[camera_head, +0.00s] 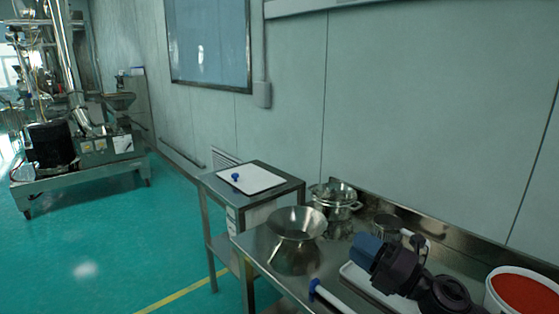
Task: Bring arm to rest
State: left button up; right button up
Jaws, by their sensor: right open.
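My right arm comes in from the lower right. Its dark gripper (367,250), with a blue end, is open and over the steel table (262,246), above a white tray (352,275). I see nothing held in it. My left gripper is not in view.
A steel funnel (297,224), a lidded steel pot (336,200), a white-handled tool (326,297) and a tub of red powder (522,292) are on the table. A smaller stand (291,184) holds a white board (266,181) with a blue knob. A machine (75,150) stands far left; the green floor between is clear.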

jog(key=s+d+f+m+t+h, duration=0.1)
jog(key=s+d+f+m+h, duration=0.7)
jog(key=m, duration=0.5)
jog(key=s+d+f+m+h, duration=0.4)
jog(key=d+f+m+h, duration=0.15)
jog(key=m+h, duration=0.65)
jog(key=s+a+f+m+g+y, duration=0.15)
jog(key=s+f+m+g, duration=0.3)
jog(key=s, duration=0.55)
jog(key=s+a+f+m+g+y, duration=0.1)
jog(key=s+f+m+g+y, duration=0.15)
jog(key=s+f+g, duration=0.6)
pick_arm(q)
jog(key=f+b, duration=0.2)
jog(key=b, duration=0.1)
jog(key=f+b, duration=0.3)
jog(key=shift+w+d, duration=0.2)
pick_arm(e)
jog(key=w+f+t, duration=0.5)
jog(key=f+t, duration=0.5)
jog(key=f, duration=0.2)
jog(key=shift+n, duration=0.4)
